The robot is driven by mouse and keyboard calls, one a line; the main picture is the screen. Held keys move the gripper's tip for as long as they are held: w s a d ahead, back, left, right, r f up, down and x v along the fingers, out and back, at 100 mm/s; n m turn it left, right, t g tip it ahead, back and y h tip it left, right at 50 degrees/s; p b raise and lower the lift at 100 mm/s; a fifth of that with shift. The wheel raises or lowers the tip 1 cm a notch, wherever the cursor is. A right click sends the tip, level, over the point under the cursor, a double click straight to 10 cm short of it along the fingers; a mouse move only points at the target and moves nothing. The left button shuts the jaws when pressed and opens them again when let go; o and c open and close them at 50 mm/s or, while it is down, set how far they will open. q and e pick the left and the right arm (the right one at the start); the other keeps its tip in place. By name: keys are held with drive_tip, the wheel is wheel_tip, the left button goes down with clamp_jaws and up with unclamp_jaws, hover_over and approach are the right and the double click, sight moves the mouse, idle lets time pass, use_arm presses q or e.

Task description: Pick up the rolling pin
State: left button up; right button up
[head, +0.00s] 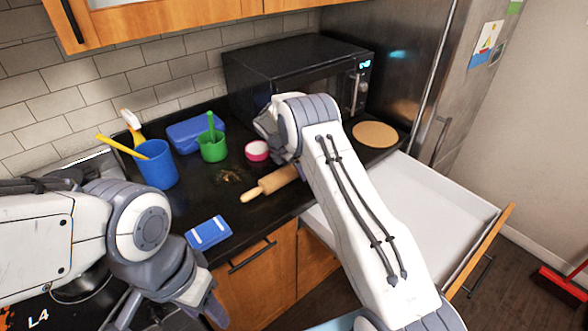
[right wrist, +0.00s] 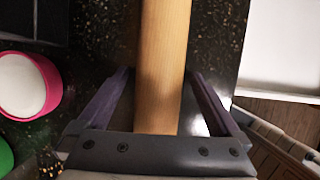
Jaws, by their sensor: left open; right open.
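The wooden rolling pin (head: 268,183) lies on the dark counter near its front edge, and its right part is hidden behind my right arm in the head view. In the right wrist view the rolling pin (right wrist: 165,35) runs up the middle of the picture, between the two fingers of my open right gripper (right wrist: 160,85). A finger is on each side of it, and a gap shows at least on the left side. In the head view the right gripper is mostly hidden by its own arm. My left gripper (head: 180,303) is open and empty, low at the front left.
A pink-rimmed bowl (head: 257,151), green cup (head: 212,147), blue cup (head: 156,165) and blue box (head: 195,134) stand behind. A black microwave (head: 290,70) and round board (head: 375,134) are behind; an open drawer (head: 425,200) is right.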

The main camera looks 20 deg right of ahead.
clamp_jaws()
drive_tip(key=shift+w+r, duration=0.1)
drive_tip(key=shift+r, duration=0.1)
